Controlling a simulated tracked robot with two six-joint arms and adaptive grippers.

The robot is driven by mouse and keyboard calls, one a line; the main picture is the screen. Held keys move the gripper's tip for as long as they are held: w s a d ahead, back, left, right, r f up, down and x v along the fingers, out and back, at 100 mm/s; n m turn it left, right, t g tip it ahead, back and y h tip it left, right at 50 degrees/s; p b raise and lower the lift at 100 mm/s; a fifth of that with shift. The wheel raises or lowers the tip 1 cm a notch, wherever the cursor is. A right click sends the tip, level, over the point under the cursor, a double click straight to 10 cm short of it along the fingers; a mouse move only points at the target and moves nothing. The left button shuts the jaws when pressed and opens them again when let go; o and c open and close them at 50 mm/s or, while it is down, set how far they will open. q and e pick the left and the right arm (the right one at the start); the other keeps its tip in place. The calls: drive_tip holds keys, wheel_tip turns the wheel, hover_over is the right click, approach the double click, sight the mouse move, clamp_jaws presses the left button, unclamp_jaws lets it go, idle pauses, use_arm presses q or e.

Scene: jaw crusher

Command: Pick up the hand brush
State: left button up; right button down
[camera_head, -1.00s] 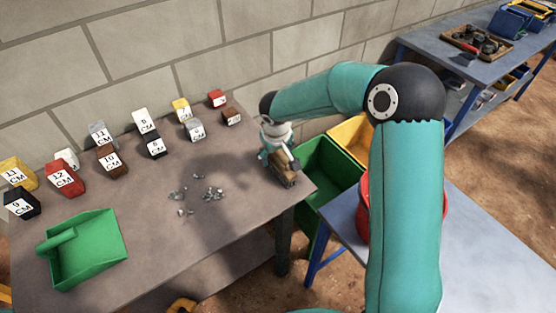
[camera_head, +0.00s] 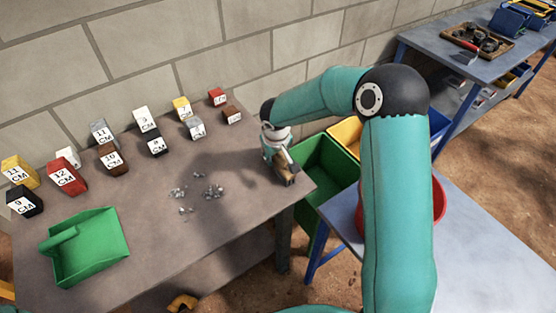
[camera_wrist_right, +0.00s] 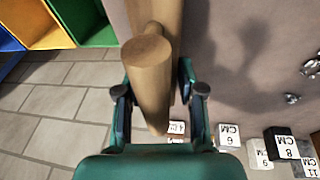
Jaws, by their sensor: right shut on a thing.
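The hand brush (camera_head: 289,178) is at the right end of the brown table, partly hidden by my right gripper (camera_head: 279,153). In the right wrist view its wooden handle (camera_wrist_right: 148,70) runs between the two fingers of my right gripper (camera_wrist_right: 158,88), which is shut on it. The bristles are hidden. I cannot tell whether the brush still touches the tabletop. My left gripper is not in view.
Grey stone chips (camera_head: 213,191) lie mid-table. A green dustpan (camera_head: 92,250) lies at the front left. Several numbered blocks (camera_head: 67,176) line the wall side. A green bin (camera_head: 328,172) and a red bucket (camera_head: 437,200) stand right of the table.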

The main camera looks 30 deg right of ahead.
drive_tip(key=shift+r, duration=0.15)
wheel_tip(320, 180, up, 32)
drive_tip(key=p, duration=0.4)
drive_tip(key=shift+p, duration=0.4)
idle(0.4)
